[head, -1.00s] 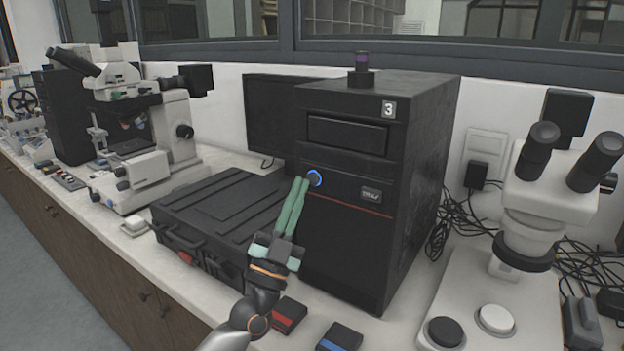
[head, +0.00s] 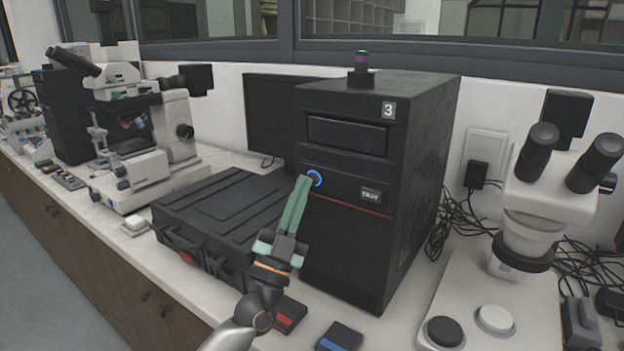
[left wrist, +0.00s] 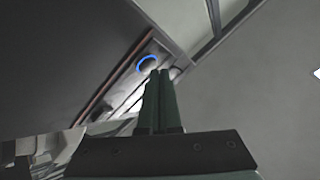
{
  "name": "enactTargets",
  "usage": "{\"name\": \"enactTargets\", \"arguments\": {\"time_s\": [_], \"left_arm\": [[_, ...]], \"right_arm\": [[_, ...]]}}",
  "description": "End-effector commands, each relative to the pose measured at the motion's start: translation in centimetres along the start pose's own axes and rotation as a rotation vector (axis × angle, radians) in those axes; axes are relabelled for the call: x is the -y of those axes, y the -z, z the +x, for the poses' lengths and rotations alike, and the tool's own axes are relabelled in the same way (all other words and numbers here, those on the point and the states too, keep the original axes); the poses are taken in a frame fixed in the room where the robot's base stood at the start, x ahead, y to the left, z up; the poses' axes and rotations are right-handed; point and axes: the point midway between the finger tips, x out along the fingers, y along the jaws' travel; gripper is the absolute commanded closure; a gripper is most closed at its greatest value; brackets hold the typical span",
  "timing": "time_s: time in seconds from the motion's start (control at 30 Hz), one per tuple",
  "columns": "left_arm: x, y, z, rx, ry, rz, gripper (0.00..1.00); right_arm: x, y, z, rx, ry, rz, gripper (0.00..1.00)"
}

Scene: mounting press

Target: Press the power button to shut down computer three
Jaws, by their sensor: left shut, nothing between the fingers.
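The black computer tower (head: 345,255) marked "3" stands upright on the bench in the head view. Its round power button (head: 315,178) has a lit blue ring and sits on the front panel; it also shows in the left wrist view (left wrist: 148,63). My left gripper (head: 306,178) is shut and empty, its green fingers pointing up at the button. The fingertips overlap the ring's lower left edge in the head view. In the left wrist view the fingertips (left wrist: 162,72) lie just beside and below the ring. I cannot tell whether they touch it. My right gripper is not in view.
A black case (head: 215,215) lies left of the tower, with a monitor (head: 275,115) behind. A stack light (head: 361,62) stands on the tower. Red-marked (head: 288,316) and blue-marked (head: 340,338) boxes lie in front. A stereo microscope (head: 530,215) stands to the right.

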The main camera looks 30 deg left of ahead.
Motion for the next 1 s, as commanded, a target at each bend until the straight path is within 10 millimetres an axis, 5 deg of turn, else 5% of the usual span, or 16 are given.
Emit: {"name": "enactTargets", "arguments": {"time_s": [1.0], "left_arm": [[-0.04,-0.06,0.15,0.002,-0.001,0.0,1.0]], "right_arm": [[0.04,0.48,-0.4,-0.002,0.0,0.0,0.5]]}}
